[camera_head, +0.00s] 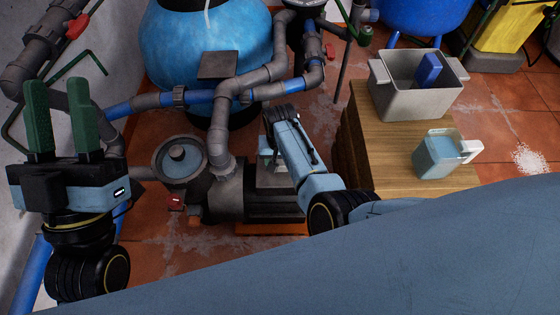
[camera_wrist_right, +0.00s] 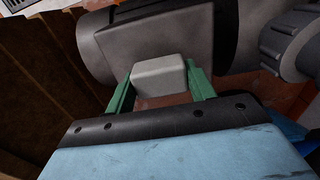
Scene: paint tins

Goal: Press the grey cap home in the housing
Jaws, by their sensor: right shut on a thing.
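A light grey block with rounded edges, which looks like the grey cap (camera_wrist_right: 158,76), sits between the two green fingers of my right gripper (camera_wrist_right: 160,90) in the right wrist view. The gripper is shut on it. My left gripper (camera_head: 60,120) is open and empty at the far left, fingers up.
A round strainer pot (camera_head: 180,160) and grey pipes (camera_head: 225,115) crowd the pump's left and back. A blue tank (camera_head: 205,50) stands behind.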

